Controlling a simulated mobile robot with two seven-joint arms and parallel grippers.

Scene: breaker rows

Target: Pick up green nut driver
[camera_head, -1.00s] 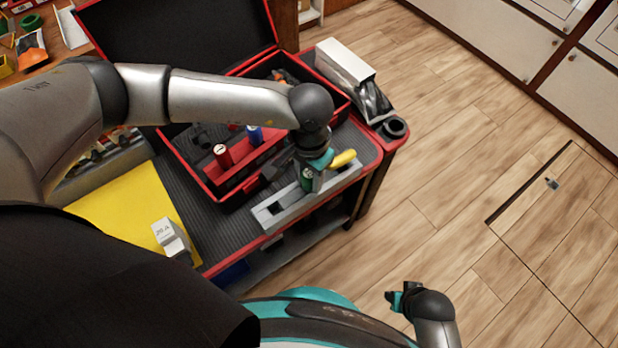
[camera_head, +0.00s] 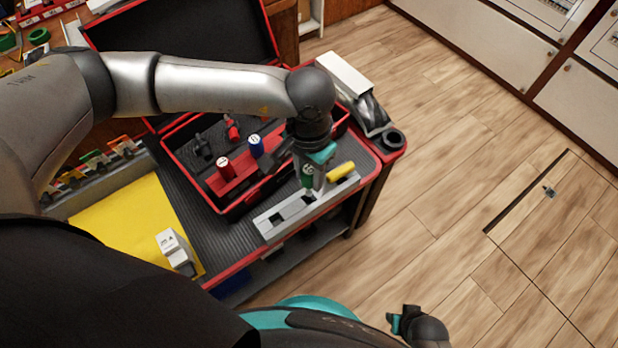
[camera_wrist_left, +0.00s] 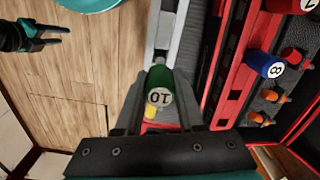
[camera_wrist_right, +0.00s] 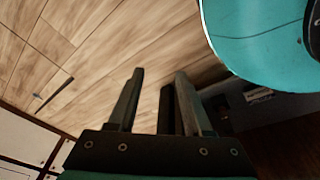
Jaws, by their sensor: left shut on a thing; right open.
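The green nut driver (camera_head: 307,178) has a white cap marked 10, which shows clearly in the left wrist view (camera_wrist_left: 160,88). My left gripper (camera_head: 313,184) is shut on its handle, one finger on each side, over the grey slotted rack (camera_head: 272,222). The driver's lower end is hidden, so I cannot tell whether its tip is clear of the rack. My right gripper (camera_head: 396,324) is open and empty, low in the head view beside my base; its spread fingers show in the right wrist view (camera_wrist_right: 160,105).
A yellow-handled driver (camera_head: 341,170) is close right of the held one. Behind the rack is a red-edged toolbox (camera_head: 225,212) with a red (camera_head: 224,168) and a blue driver (camera_head: 256,146). A yellow mat (camera_head: 120,222) and white breaker (camera_head: 172,246) lie left. Floor right is clear.

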